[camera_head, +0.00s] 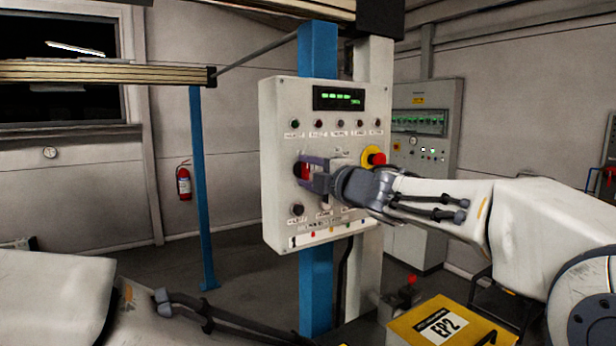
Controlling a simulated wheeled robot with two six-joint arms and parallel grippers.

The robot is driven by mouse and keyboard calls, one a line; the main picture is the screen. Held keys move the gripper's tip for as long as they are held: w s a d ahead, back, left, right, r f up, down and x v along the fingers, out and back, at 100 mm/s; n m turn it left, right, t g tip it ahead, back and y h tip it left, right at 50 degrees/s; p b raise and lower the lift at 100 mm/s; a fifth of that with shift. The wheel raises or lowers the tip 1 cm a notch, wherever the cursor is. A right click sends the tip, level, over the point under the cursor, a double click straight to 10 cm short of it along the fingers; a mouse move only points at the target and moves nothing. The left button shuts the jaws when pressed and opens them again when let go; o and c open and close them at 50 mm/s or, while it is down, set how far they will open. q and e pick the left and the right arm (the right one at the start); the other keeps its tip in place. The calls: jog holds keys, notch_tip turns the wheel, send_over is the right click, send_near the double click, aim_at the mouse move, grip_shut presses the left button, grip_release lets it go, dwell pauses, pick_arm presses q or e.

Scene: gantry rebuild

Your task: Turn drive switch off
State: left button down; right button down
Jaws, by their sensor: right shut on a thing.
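A white control panel (275,125) hangs on a blue post in the middle of the head view. It has a green lit display (338,98) at the top and a row of small round buttons below it. A red switch (303,169) sits at the panel's left middle; I take it to be the drive switch. My right gripper (308,172) comes in from the right and is shut on the red switch. Its fingers partly hide the switch, so its exact angle cannot be told. My left gripper is not in view; only part of my left arm shows at the lower left.
A red emergency button (374,156) on a yellow base sits close beside my right gripper. A black knob (298,210) is below the switch. A yellow box (440,322) marked EP2 stands at the lower right. A grey cabinet (425,155) stands behind.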

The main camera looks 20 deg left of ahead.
jog(key=shift+n, duration=0.3)
jog(key=shift+c, duration=1.6)
grip_release()
jog(key=b+v, duration=0.3)
jog(key=v, duration=0.7)
jog(key=shift+d, duration=0.2)
jog(key=shift+s, duration=0.15)
